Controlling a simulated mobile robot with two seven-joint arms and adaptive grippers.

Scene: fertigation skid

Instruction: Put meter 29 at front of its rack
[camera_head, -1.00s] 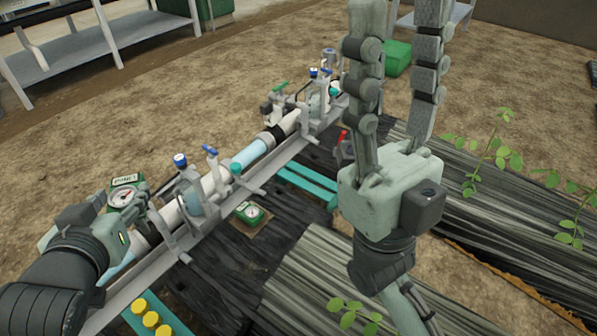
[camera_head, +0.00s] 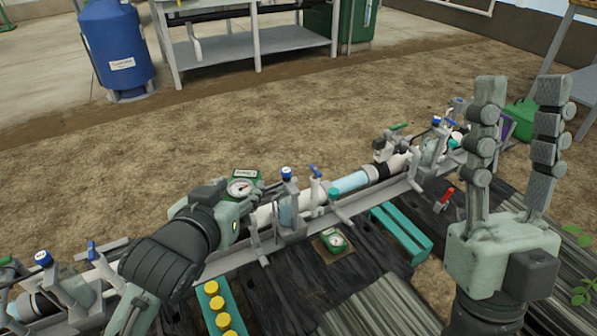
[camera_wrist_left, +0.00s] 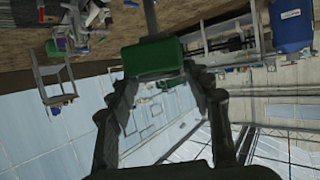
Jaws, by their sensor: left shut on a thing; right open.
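My left gripper (camera_head: 232,194) is shut on a green meter (camera_head: 241,187) with a round white dial and a small label plate, too small to read. It holds the meter just above or behind the pipe run, left of a blue-capped valve. The left wrist view shows the meter as a green block (camera_wrist_left: 152,57) between the fingertips. A second green meter (camera_head: 334,239) lies dial up on a small brown board on the dark slats, in front of the pipe. My right gripper (camera_head: 521,95) is open and empty, its fingers pointing up. I cannot tell which stand is the meter's rack.
The pipe run (camera_head: 345,184) with blue-handled valves crosses the middle. A teal rack with yellow caps (camera_head: 219,311) stands in front of it; a teal slatted rack (camera_head: 402,234) is further right. A blue tank (camera_head: 116,45) and grey bench (camera_head: 250,44) stand behind open soil.

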